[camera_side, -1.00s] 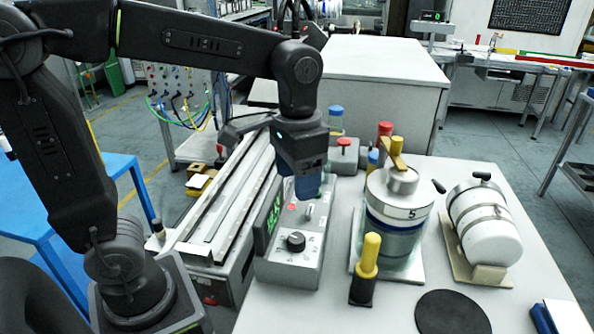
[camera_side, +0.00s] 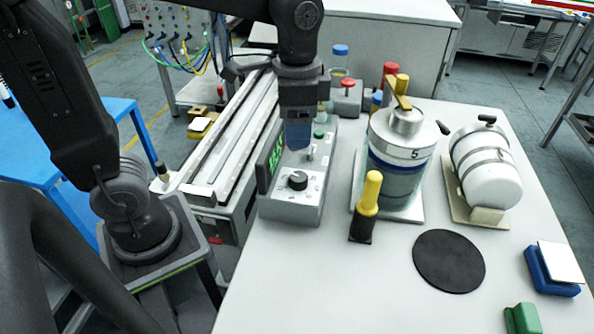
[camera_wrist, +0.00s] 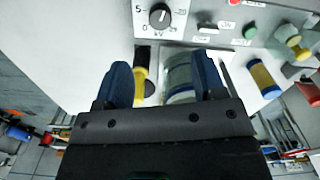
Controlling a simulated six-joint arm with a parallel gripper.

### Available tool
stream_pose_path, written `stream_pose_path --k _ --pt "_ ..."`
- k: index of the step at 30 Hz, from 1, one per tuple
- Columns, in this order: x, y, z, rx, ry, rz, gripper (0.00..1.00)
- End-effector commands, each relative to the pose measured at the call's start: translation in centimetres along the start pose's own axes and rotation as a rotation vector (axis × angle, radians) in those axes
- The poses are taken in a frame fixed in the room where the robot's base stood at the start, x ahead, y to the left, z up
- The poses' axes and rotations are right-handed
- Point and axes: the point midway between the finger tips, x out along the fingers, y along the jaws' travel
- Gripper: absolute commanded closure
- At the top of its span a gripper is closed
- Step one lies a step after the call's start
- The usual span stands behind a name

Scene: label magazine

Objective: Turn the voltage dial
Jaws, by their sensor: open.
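The voltage dial (camera_side: 298,180) is a round black knob on the sloped top of a grey control box (camera_side: 283,211). In the wrist view the dial (camera_wrist: 160,17) sits at the top edge, on a pale panel with printed numbers and "kV". My gripper (camera_side: 298,137) points down over the box, behind the dial in the side view and apart from it. In the wrist view its two blue fingers stand apart, with nothing held between them; the gripper (camera_wrist: 164,75) is open. The dial's exact setting is too small to read.
A small toggle (camera_side: 311,152) and a green button (camera_side: 319,134) are near my fingers. A green-lit display (camera_side: 271,158) stands along the box's left side. A yellow-handled tool (camera_side: 369,205) and a metal-lidded vessel (camera_side: 397,150) stand to the right.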

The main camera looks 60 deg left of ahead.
Motion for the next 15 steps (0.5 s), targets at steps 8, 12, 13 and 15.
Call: stream_pose_path --k 8,12,13,15 --pt "5.8 0.0 0.1 -0.002 -0.006 0.003 0.37" --pt "8.5 0.0 0.1 -0.002 -0.006 0.003 0.37" --pt "8.9 0.0 0.1 -0.002 -0.005 0.002 0.37" --pt "9.9 0.0 0.1 -0.002 -0.005 0.003 0.37"
